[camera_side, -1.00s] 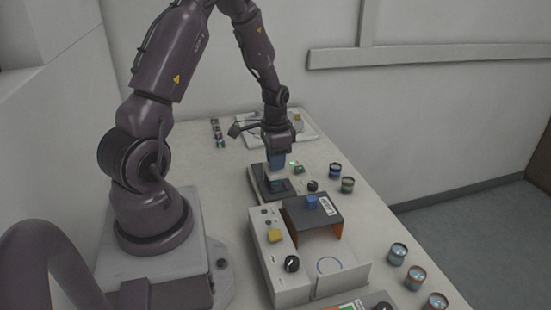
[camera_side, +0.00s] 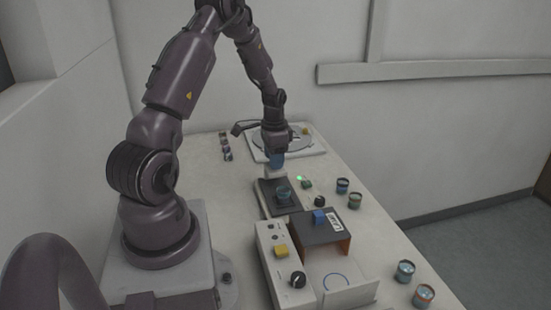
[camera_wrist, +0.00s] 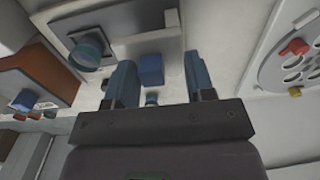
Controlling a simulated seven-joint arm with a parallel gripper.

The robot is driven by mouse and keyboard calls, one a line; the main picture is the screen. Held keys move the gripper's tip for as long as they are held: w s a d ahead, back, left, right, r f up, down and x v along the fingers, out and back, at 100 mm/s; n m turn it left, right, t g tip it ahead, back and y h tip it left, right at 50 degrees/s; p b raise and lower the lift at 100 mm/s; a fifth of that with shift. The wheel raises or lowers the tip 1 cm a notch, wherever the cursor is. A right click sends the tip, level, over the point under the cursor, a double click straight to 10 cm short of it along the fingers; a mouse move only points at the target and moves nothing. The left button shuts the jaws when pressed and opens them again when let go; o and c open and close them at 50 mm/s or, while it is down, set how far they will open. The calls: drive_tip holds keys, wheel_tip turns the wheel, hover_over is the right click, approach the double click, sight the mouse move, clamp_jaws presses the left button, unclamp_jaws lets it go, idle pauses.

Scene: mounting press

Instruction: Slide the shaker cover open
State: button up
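The shaker cover (camera_side: 303,226) is a dark lid with a blue knob (camera_side: 319,217) and a white label, over the rear part of a pale box. Orange shows below its edge, and the box's front bay with a blue ring is uncovered. In the wrist view the cover's orange-brown side (camera_wrist: 38,72) is at the left. My gripper (camera_wrist: 161,65) is open, its two blue fingers well apart. A blue block (camera_wrist: 151,69) on the press shows between them with gaps on both sides. In the side view my gripper (camera_side: 276,160) is above the press column, behind the cover and away from it.
A jar (camera_side: 283,194) stands on the press's dark plate, with a green light beside it. More jars (camera_side: 342,186) line the table's right side. A round holed plate (camera_wrist: 290,68) lies at the back.

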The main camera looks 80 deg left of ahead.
drive_tip(key=shift+d, duration=0.15)
wheel_tip(320, 180, up, 13)
idle(0.5)
idle(0.4)
drive_tip(key=s+d+r+t, duration=0.2)
drive_tip(key=d+r, duration=0.2)
drive_tip(key=d, duration=0.6)
drive_tip(key=s+d+r+t, duration=0.1)
drive_tip(key=s+d+r, duration=0.2)
drive_tip(key=d, duration=0.7)
drive_tip(key=s+d+r+t, duration=0.2)
drive_tip(key=d+r, duration=0.3)
drive_tip(key=d, duration=0.6)
drive_tip(key=shift+s+r+t, duration=0.3)
drive_tip(key=shift+s, duration=0.1)
